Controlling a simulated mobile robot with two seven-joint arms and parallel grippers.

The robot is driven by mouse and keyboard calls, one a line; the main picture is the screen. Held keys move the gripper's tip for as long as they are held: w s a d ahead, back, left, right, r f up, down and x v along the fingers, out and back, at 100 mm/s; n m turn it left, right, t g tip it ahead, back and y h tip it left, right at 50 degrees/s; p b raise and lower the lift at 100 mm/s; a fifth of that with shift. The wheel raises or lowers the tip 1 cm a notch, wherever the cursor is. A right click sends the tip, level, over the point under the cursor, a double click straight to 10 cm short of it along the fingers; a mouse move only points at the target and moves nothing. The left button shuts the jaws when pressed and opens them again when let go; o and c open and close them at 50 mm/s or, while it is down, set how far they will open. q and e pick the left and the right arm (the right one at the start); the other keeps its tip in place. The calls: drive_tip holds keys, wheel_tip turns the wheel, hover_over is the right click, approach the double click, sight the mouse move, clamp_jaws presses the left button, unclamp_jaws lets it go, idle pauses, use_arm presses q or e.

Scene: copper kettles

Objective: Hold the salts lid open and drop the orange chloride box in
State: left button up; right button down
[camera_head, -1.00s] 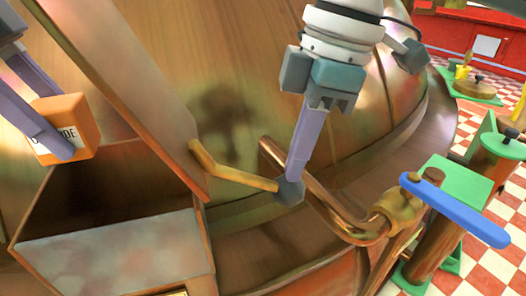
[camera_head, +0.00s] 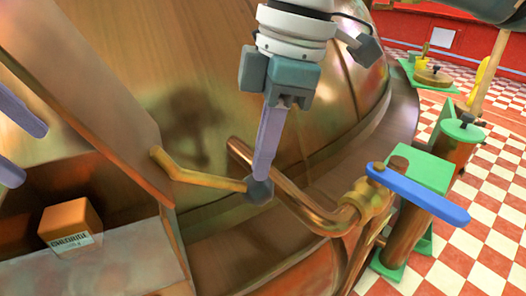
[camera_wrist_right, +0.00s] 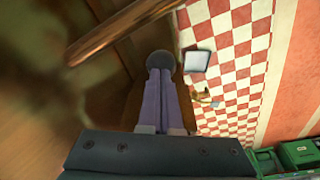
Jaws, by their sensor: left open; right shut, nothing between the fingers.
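The orange chloride box (camera_head: 70,222) is at the mouth of the salts bin (camera_head: 125,262), clear of any fingers. Its label overlaps the bin's pale panel; I cannot tell how deep it sits. The brown lid (camera_head: 85,85) stands tilted open, with a yellow handle (camera_head: 200,178) ending in a dark knob. My left gripper (camera_head: 18,148) is open and empty at the left edge, above and left of the box. My right gripper (camera_head: 260,182) is shut, its fingertips at the knob, which also shows in the right wrist view (camera_wrist_right: 162,62).
A large copper kettle (camera_head: 190,60) fills the back. A bent copper pipe (camera_head: 290,195) runs right behind the handle knob. A blue lever (camera_head: 425,195) and green valve stand (camera_head: 420,170) are at the right, over a checkered floor (camera_head: 490,225).

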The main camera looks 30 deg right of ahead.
use_arm(q)
drive_tip(key=shift+o, duration=0.3)
idle(0.4)
drive_tip(key=s+r, duration=0.3)
drive_tip(key=s, duration=1.7)
drive_tip(key=shift+a, duration=0.35)
wheel_tip(320, 180, up, 20)
drive_tip(key=p, duration=1.9)
drive_tip(key=shift+p, duration=0.4)
use_arm(e)
wheel_tip(320, 180, up, 16)
use_arm(q)
drive_tip(key=shift+f, duration=0.1)
